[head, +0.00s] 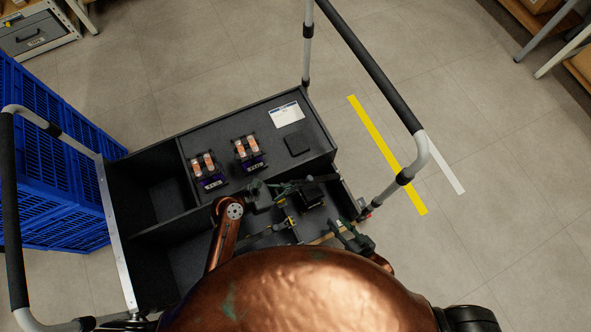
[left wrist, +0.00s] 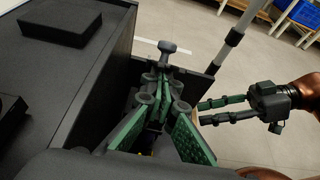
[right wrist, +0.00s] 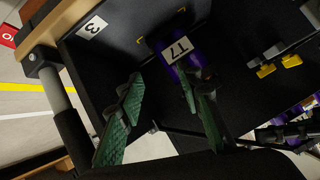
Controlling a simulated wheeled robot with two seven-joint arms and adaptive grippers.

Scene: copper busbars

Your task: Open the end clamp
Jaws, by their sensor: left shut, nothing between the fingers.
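I cannot clearly pick out the end clamp. In the left wrist view, a small grey knob on a stem (left wrist: 167,47) stands just beyond the fingertips of my left gripper (left wrist: 163,80); it may be part of the clamp. My left gripper also shows over the cart in the head view (head: 310,180). It is shut and empty. My right gripper (right wrist: 165,85) is open, its green-padded fingers apart. It also shows at the cart's right side in the head view (head: 350,236). A purple part labelled T7 (right wrist: 178,48) lies beyond its fingers, partly covered by one finger.
Two purple-based modules with copper-coloured pieces (head: 208,170) (head: 248,152) sit on the cart's dark top (head: 230,125). A flat black block (head: 298,144) and a white label (head: 286,114) lie to their right. Blue crates (head: 50,165) stand left. Yellow clips (right wrist: 265,70) show in the compartment.

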